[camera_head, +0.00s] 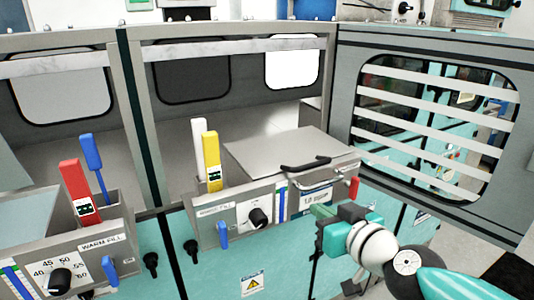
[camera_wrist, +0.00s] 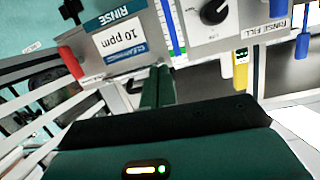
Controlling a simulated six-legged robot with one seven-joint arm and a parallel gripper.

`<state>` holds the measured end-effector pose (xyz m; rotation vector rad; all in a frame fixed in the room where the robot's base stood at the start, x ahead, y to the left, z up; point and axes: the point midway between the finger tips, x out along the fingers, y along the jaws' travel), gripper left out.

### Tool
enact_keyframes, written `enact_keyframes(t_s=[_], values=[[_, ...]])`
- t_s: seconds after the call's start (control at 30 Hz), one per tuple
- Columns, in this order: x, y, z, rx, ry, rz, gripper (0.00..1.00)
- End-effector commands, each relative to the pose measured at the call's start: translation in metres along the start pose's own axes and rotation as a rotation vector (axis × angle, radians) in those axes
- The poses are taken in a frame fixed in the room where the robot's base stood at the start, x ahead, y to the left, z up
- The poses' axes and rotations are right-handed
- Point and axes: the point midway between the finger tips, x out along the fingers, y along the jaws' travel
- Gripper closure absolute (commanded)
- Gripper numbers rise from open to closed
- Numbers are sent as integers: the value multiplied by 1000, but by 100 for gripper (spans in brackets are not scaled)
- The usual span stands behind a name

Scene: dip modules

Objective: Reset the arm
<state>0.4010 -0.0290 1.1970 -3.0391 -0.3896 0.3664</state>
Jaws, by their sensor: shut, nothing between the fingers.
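My arm reaches in from the lower right of the head view. My gripper (camera_head: 328,212) is green and sits in front of the rinse module's front panel, near its label. In the wrist view my gripper's fingers (camera_wrist: 157,88) are together with nothing between them. They point toward the panel with the "RINSE 10 ppm" label (camera_wrist: 122,40). I cannot tell whether the fingertips touch the panel.
The rinse module has a closed grey lid (camera_head: 285,150) with a black handle. Its red handle (camera_head: 353,187) is close to my gripper. An open slatted door (camera_head: 345,110) stands at the right.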

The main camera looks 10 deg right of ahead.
Motion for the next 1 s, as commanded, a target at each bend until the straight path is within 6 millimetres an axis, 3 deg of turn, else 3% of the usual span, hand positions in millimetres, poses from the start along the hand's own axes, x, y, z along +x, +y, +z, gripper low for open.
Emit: enact_keyframes(t_s=[0.17, 0.3, 0.5, 0.6, 1.0], values=[[-9, -24, 8, -11, -104, -45, 100], [-24, -49, 41, -5, -338, -41, 100], [-55, -52, 94, 47, -697, 132, 100], [-67, -49, 108, 71, -797, 216, 100], [-74, -47, 113, 84, -841, 256, 100]])
